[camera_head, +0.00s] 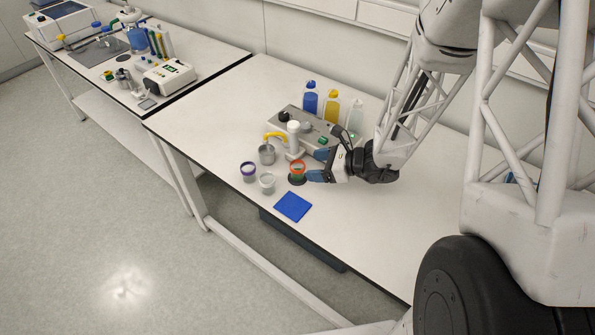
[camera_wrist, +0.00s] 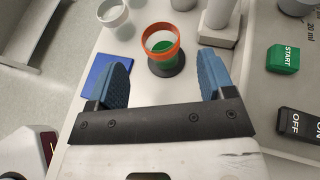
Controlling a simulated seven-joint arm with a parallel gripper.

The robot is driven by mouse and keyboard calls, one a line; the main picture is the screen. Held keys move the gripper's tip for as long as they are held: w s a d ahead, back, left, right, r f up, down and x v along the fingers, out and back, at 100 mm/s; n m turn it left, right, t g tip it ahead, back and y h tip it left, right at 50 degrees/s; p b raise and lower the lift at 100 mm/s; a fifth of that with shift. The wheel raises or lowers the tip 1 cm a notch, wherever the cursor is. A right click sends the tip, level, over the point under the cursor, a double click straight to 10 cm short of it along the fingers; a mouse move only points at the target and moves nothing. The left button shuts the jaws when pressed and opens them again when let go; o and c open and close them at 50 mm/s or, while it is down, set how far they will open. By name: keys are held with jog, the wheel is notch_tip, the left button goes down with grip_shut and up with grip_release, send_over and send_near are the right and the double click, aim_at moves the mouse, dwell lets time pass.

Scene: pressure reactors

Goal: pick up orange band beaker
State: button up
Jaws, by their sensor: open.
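The orange band beaker (camera_head: 297,168) is a clear cup with an orange rim and green contents, standing upright on a dark round base on the table. In the wrist view the beaker (camera_wrist: 162,48) lies just beyond and between the two blue fingertips. My gripper (camera_head: 318,164) comes in from the right, beside the beaker. It also shows in the wrist view (camera_wrist: 164,78), with its fingers wide apart and nothing between them touching. One finger lies toward the blue pad, the other toward the white device.
A purple-banded beaker (camera_head: 248,170) and a white-rimmed beaker (camera_head: 267,182) stand left of it. A metal cup (camera_head: 266,154) and the reactor device (camera_head: 293,138) are behind. A blue pad (camera_head: 293,206) lies in front. Bottles (camera_head: 331,108) stand at the back.

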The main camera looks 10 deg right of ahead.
aim_at(298, 164)
jog(key=shift+w+a+f, duration=0.2)
jog(key=shift+a, duration=0.25)
jog(key=shift+a, duration=0.1)
jog(key=shift+x, duration=2.55)
jog(key=shift+r, duration=0.1)
jog(key=c, duration=1)
jog(key=shift+r, duration=0.2)
